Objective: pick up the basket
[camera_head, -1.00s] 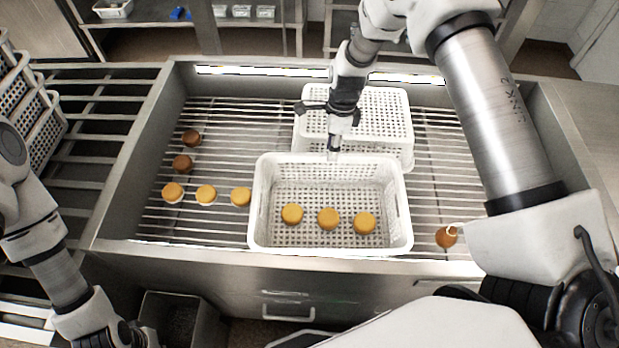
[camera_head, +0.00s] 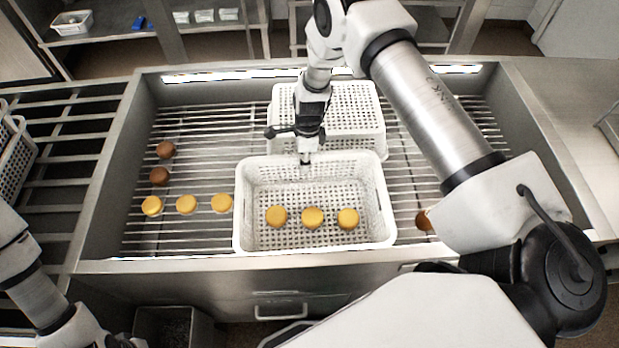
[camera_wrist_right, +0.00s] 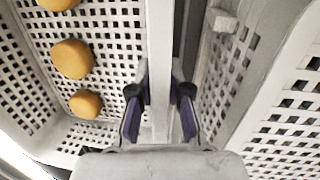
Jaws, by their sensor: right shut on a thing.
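A white perforated basket (camera_head: 246,200) stands on the wire rack and holds three yellow round pieces (camera_head: 312,217) in a row on its floor. My right gripper (camera_head: 305,158) is at the middle of the basket's far rim. In the right wrist view the basket's rim (camera_wrist_right: 160,60) runs between the two fingers (camera_wrist_right: 160,105), and they are shut on it. My left arm (camera_head: 40,285) shows at the lower left; its gripper cannot be made out.
An upside-down white basket (camera_head: 345,110) sits just behind. Several yellow (camera_head: 186,204) and brown pieces (camera_head: 165,150) lie on the rack to the left. Another brown piece (camera_head: 424,219) is at the right. The metal sink walls (camera_head: 110,180) surround the rack.

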